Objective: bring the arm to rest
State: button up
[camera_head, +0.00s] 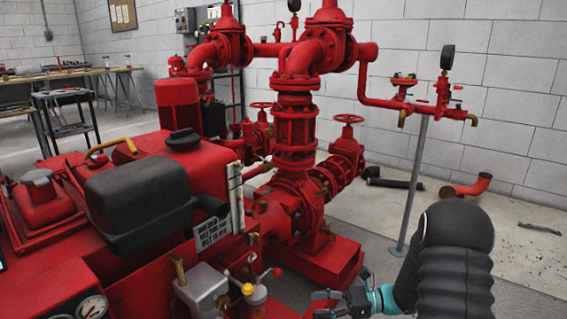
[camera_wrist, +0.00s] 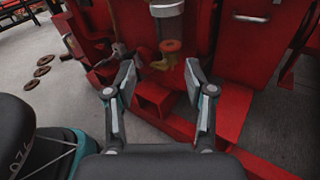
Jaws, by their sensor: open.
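My arm (camera_head: 452,262) shows as a dark ribbed sleeve at the lower right of the head view. My gripper (camera_head: 335,300) is at its end, near the bottom edge, pointing left toward the red pumpset. In the wrist view my gripper (camera_wrist: 160,88) has its two fingers spread apart, with nothing between them. Beyond the fingers are the red frame (camera_wrist: 230,110) of the pumpset and a yellowish fitting (camera_wrist: 170,52) under a grey cylinder (camera_wrist: 167,20). The fingertips appear apart from these parts, though the exact gap cannot be told.
The red pump and pipework (camera_head: 295,130) fill the middle, with the engine (camera_head: 140,195) at left. A grey stand (camera_head: 414,185) carries a gauge pipe (camera_head: 400,105) behind my arm. Loose pipe pieces (camera_head: 466,187) lie by the wall. Open floor (camera_head: 530,260) is at right.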

jog(key=s+d+r+n+g+h+p, duration=0.1)
jog(key=s+d+r+n+g+h, duration=0.1)
jog(key=s+n+h, duration=0.45)
jog(key=s+d+r+n+g+h, duration=0.1)
jog(key=s+d+n+h, duration=0.1)
jog(key=s+n+h, duration=0.45)
jog(key=s+r+n+t+h+p, duration=0.1)
jog(key=s+r+n+t, duration=0.1)
jog(key=r, duration=0.4)
jog(key=s+d+r+n+t+h+p, duration=0.1)
jog(key=s+r+n+t, duration=0.1)
jog(key=s+r, duration=0.3)
jog(key=s+r+n+t+h+p, duration=0.1)
jog(key=s+r+t, duration=0.3)
jog(key=r, duration=0.5)
jog(key=shift+d+r+n+h, duration=0.15)
jog(key=shift+n+h, duration=0.45)
